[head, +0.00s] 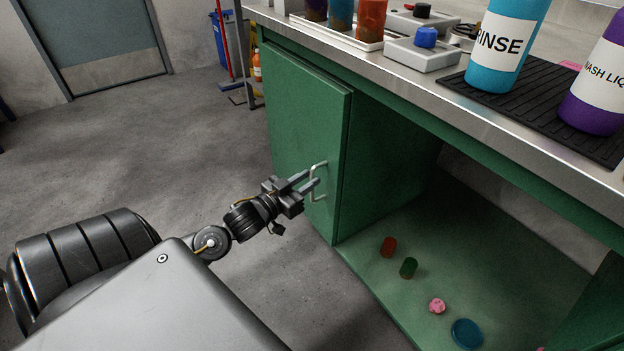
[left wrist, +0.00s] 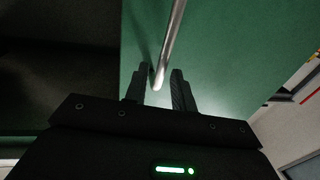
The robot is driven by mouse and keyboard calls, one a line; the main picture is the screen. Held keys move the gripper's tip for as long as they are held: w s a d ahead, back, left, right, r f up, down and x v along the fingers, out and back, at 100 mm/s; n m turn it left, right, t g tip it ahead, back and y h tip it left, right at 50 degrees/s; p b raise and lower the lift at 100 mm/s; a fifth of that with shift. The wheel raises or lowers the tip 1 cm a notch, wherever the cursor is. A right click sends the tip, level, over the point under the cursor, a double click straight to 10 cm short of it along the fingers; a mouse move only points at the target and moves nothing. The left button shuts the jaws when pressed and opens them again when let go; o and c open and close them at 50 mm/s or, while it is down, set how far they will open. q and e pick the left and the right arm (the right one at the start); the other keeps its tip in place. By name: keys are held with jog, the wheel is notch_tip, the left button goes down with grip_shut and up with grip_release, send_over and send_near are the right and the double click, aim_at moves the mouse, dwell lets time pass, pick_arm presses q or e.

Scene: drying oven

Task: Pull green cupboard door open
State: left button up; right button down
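My left gripper (head: 308,183) is at the handle. In the left wrist view, the handle (left wrist: 170,50) runs down between the two open fingers of my left gripper (left wrist: 158,88), with a gap on its sides. The green door (left wrist: 220,50) fills the area behind the fingers. My right gripper is in neither view.
Right of the door, an open bay has a green floor (head: 478,250) with a red cylinder (head: 388,246), a green cylinder (head: 408,268), a pink piece (head: 437,306) and a blue disc (head: 467,333). Bottles stand on the bench above. Grey floor (head: 170,150) left of the door is clear.

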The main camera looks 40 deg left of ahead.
pick_arm(q)
jog(key=shift+w+d, duration=0.1)
jog(key=shift+w, duration=1.05)
jog(key=shift+c, duration=0.5)
grip_shut()
